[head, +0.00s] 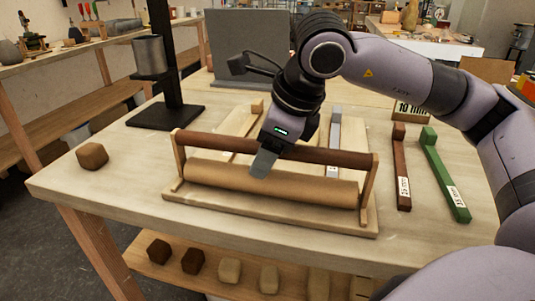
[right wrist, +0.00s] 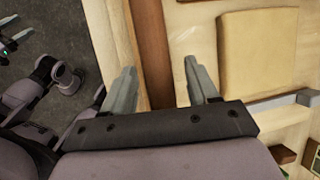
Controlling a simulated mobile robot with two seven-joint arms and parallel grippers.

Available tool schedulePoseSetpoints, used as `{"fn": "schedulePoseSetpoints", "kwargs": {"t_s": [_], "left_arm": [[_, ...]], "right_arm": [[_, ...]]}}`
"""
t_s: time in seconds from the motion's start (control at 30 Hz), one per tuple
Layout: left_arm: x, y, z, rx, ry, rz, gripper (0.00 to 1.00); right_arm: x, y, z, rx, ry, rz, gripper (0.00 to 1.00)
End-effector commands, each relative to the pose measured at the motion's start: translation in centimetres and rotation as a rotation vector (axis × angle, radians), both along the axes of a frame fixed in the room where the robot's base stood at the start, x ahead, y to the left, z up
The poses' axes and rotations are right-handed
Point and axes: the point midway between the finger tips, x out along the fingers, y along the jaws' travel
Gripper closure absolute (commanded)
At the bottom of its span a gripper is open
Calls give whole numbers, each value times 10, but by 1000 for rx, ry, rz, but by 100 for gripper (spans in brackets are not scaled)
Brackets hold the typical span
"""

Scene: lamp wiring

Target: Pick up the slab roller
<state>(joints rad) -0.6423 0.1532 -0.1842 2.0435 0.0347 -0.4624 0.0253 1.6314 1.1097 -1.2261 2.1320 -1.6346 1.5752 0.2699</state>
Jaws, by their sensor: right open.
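The slab roller is a light tan cylinder (head: 270,183) with a dark brown bar (head: 335,157) above it, held between two wooden end posts on a board at the table's front. My right gripper (head: 265,163) is over the middle of the roller, pointing down, one finger showing in front of the bar. In the right wrist view the right gripper (right wrist: 158,82) is open, with the brown bar (right wrist: 150,45) between its fingers, nearer the left one; contact is not clear. My left gripper seems to show partly at the left edge of the right wrist view (right wrist: 14,38); its jaws are unclear.
A brown strip (head: 402,170) and a green strip (head: 445,178) with labels lie to the right. A brown clay lump (head: 92,155) is at left. A black stand with a grey cup (head: 149,56) and a grey panel (head: 246,45) stand behind. Several clay cubes sit on the lower shelf.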

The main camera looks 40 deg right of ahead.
Motion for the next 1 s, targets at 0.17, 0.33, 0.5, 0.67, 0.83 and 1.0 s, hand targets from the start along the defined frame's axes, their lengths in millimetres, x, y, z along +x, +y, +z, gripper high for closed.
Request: {"fn": "schedulePoseSetpoints", "kwargs": {"t_s": [0.17, 0.33, 0.5, 0.67, 0.83, 1.0], "left_arm": [[0, 0, 0, 0, -1, 0, 43], [2, 0, 1, 0, -3, 1, 43], [3, 0, 2, -1, -6, 1, 43], [3, 0, 3, -1, -6, 2, 43], [3, 0, 6, -3, -5, 3, 43], [3, -1, 12, -3, -5, 3, 43]], "right_arm": [[0, 0, 0, 0, 0, -1, 87], [0, 0, 2, 2, -5, -1, 100], [0, 0, 3, 2, -5, -1, 100], [1, 0, 11, 3, -7, -1, 100], [1, 1, 32, 4, -9, 0, 100], [1, 1, 71, 5, -10, 0, 100]]}}
